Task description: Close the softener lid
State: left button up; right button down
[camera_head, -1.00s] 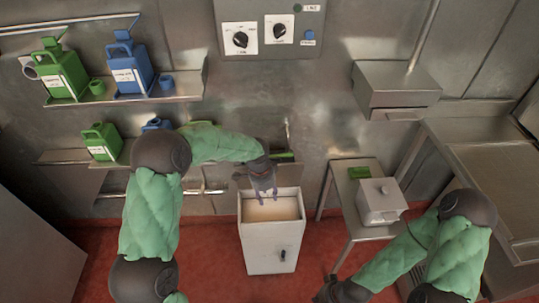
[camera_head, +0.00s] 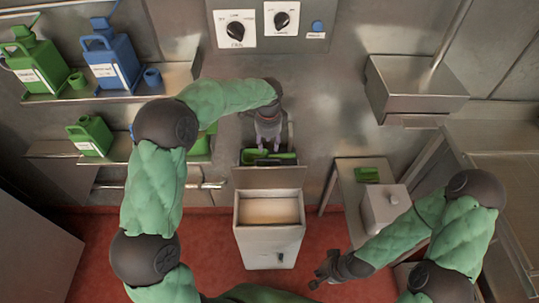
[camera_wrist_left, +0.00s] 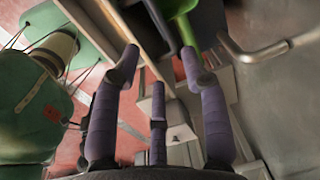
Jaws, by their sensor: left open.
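The softener is most likely the pale box (camera_head: 268,247) standing on the red floor, with its top open and a light content (camera_head: 268,211) inside. Its lid (camera_head: 270,178) is raised at the back edge, above the opening. My left gripper (camera_head: 268,147) is behind and above the raised lid, over a dark holder with a green item in it. In the left wrist view, the purple-grey fingers (camera_wrist_left: 163,75) are spread with nothing held between them. I cannot tell whether they touch the lid. My right gripper (camera_head: 322,272) is low, to the right of the box; its fingers are too small to read.
The green item (camera_head: 275,158) lies close under my left gripper. A side table (camera_head: 347,190) with a white lidded container (camera_head: 384,208) stands to the right. Shelves with green and blue jugs (camera_head: 110,62) are at the left.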

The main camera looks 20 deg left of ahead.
aim_at(269, 161)
pick_arm(q)
jog(key=f+b, duration=0.1)
jog(key=f, duration=0.2)
jog(key=f+b, duration=0.1)
jog(key=f, duration=0.2)
jog(key=f+b, duration=0.1)
jog(key=f, duration=0.2)
jog(key=shift+w+f, duration=0.2)
jog(key=shift+w, duration=0.1)
grip_shut()
